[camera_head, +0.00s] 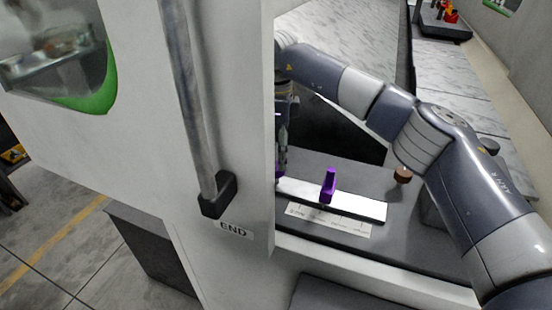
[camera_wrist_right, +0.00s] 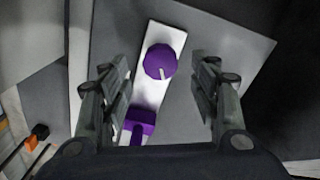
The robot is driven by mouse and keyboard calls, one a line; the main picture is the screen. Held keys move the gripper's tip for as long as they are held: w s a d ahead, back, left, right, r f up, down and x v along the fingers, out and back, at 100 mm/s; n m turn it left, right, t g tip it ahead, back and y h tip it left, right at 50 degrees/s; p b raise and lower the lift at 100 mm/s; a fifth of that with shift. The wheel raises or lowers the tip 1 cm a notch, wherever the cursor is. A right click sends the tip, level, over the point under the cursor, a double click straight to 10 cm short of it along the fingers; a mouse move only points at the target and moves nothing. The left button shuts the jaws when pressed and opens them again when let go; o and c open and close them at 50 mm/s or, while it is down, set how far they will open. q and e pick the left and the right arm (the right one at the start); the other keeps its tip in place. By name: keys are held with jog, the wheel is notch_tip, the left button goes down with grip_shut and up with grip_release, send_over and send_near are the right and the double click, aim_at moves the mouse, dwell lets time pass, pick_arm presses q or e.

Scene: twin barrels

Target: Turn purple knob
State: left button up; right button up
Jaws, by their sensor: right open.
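In the right wrist view the round purple knob (camera_wrist_right: 160,61) with a small white mark sits on a white strip (camera_wrist_right: 172,38). My right gripper (camera_wrist_right: 160,68) is open and empty, its fingers at either side of the knob with gaps on both sides. The height between them is hard to tell. A purple lever (camera_wrist_right: 138,123) stands on the same strip near the gripper's base; in the head view this lever (camera_head: 328,186) stands upright. There the knob is mostly hidden behind the white wall, with only a purple sliver at its edge. My left gripper is out of view.
The white wall (camera_head: 235,120) with a metal bar and an END label hides part of my right gripper. A small brown knob (camera_head: 403,175) sits on the grey panel below my right arm. A printed label plate (camera_head: 330,219) lies in front of the white strip.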

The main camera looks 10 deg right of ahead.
aim_at(276, 166)
notch_tip(276, 166, down, 3)
jog(key=shift+f, duration=0.25)
jog(key=c, duration=1.1)
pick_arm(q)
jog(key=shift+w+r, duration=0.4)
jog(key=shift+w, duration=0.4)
